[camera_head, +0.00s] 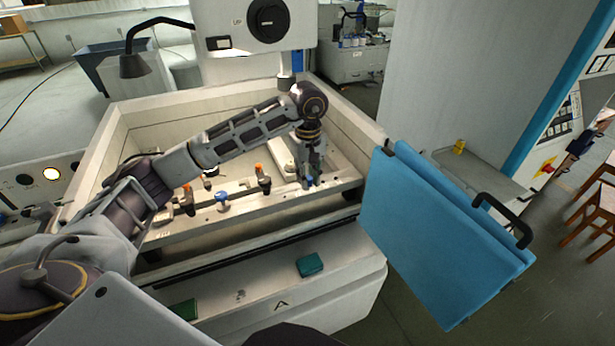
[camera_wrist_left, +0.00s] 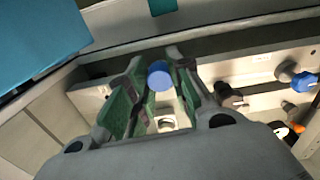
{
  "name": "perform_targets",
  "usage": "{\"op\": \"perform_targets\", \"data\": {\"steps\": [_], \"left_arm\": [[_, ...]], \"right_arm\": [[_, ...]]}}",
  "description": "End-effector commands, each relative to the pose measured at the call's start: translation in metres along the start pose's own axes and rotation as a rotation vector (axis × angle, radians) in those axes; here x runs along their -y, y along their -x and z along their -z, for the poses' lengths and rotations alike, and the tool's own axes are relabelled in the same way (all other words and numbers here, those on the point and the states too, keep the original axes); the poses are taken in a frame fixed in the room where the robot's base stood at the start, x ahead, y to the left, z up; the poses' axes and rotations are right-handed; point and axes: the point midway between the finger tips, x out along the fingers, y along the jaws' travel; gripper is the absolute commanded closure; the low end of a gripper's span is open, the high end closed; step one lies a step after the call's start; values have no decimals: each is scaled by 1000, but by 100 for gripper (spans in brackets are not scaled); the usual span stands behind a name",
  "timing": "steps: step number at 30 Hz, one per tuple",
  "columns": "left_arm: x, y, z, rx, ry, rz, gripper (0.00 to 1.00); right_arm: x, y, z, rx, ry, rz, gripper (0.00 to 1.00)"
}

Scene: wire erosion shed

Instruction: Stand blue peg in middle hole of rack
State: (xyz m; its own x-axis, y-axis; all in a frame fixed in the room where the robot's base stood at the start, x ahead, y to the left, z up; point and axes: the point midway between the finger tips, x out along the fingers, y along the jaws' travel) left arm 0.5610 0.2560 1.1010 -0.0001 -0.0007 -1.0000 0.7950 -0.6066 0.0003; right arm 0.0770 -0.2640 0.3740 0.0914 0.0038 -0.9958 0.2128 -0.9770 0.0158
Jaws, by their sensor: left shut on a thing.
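My left gripper (camera_head: 311,180) reaches down over the right part of the machine's work tank. It is shut on the blue peg (camera_head: 309,182). In the left wrist view the peg's round blue top (camera_wrist_left: 159,74) shows between the two green-padded fingers (camera_wrist_left: 150,100). The peg's lower end is hidden, so I cannot tell whether it touches anything below. A pale block (camera_head: 282,154) lies just left of and behind the gripper and may be the rack. A pale round fitting or hole (camera_wrist_left: 166,123) shows between the fingers. My right gripper is out of view.
A metal rail (camera_head: 240,199) along the tank's front carries a blue knob (camera_head: 222,199) and orange-topped clamps (camera_head: 264,180). A blue door panel (camera_head: 430,230) stands open at the right. A teal box (camera_head: 310,264) and a green one (camera_head: 185,309) lie on the front ledge.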

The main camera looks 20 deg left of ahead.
Motion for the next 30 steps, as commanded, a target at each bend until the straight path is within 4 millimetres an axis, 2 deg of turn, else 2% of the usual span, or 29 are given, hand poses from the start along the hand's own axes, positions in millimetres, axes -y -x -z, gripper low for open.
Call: {"op": "perform_targets", "data": {"steps": [17,30], "left_arm": [[-7,-9,5,0,-458,1,96],[-14,-25,6,2,-791,1,96]], "right_arm": [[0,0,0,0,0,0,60],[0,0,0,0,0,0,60]]}}
